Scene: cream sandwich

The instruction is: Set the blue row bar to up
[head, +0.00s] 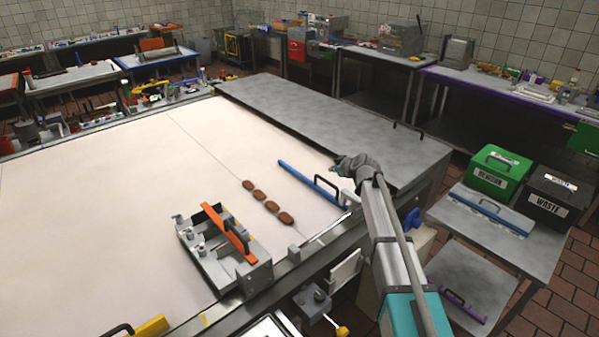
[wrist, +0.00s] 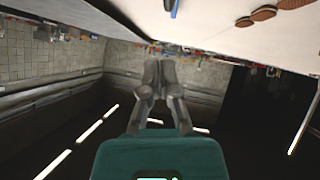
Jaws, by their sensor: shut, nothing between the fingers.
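The blue row bar (head: 295,173) lies slantwise over the pale belt, to the right of a row of brown biscuits (head: 259,195). A dark handle (head: 327,186) stands near its front end. I cannot tell whether the bar is raised or resting on the belt. My gripper (head: 339,162) is shut and empty, just right of the bar and apart from it, near the grey cover plate. In the wrist view the gripper fingers (wrist: 159,68) are together, and a bit of the blue bar (wrist: 173,9) shows at the top edge.
A yellow bar (head: 150,327) is at the front edge. A grey cover plate (head: 330,125) lies behind. A side table at right holds another blue bar (head: 491,210), a green bin (head: 492,171) and a black waste bin (head: 552,198).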

